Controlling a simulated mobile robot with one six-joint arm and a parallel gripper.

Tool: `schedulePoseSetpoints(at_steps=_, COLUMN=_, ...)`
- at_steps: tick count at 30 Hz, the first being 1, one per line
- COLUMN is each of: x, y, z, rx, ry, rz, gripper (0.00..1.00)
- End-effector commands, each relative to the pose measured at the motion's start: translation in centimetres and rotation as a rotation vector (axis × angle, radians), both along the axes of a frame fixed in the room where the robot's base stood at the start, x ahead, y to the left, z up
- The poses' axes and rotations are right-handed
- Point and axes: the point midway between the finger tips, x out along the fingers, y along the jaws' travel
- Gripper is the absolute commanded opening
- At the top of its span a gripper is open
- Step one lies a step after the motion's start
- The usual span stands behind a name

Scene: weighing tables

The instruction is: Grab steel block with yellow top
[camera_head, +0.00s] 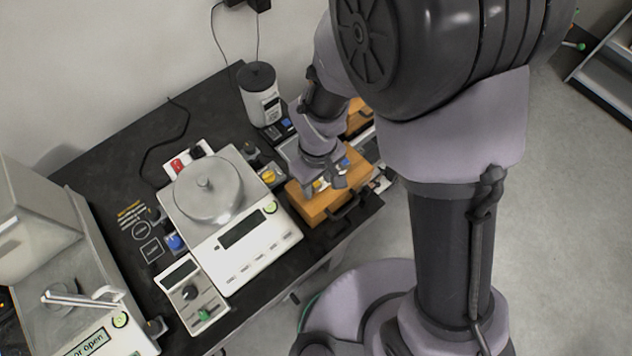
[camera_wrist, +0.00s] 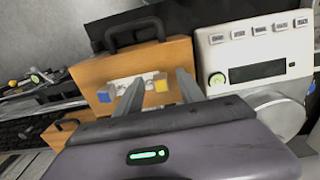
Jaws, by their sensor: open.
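A small steel block with a yellow top (camera_wrist: 161,86) is on the wooden case, at the right end of a pale strip (camera_wrist: 122,84). In the head view, its yellow top (camera_head: 318,185) shows just below my gripper (camera_head: 326,187). In the wrist view, my gripper (camera_wrist: 160,75) is open and its two fingers appear on either side of the yellow-topped block. I cannot tell whether they touch it. A blue-topped block (camera_wrist: 103,96) is at the strip's other end, outside the left finger.
The wooden case (camera_head: 312,207) has a black handle. A balance (camera_head: 248,243) with a round steel pan stands left of it. Another yellow piece (camera_head: 269,175) lies between them. A grey cylindrical device (camera_head: 259,92) stands behind. A second wooden case (camera_head: 358,116) is farther back.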

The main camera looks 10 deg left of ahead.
Motion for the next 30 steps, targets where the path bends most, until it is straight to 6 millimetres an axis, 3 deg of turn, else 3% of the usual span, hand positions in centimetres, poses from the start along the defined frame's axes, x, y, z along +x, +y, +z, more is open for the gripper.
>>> schedulePoseSetpoints(at_steps=3, x=0.0, y=0.0, z=0.1, rx=0.000, ry=0.000, rz=0.000, gripper=0.45)
schedulePoseSetpoints(at_steps=10, x=0.0, y=0.0, z=0.1, rx=0.000, ry=0.000, rz=0.000, gripper=0.00)
schedulePoseSetpoints(at_steps=22, x=0.0, y=0.0, z=0.4, rx=0.001, ry=-0.001, rz=0.001, gripper=0.00)
schedulePoseSetpoints(at_steps=30, x=0.1, y=0.0, z=3.9, rx=0.002, ry=-0.003, rz=0.001, gripper=0.00)
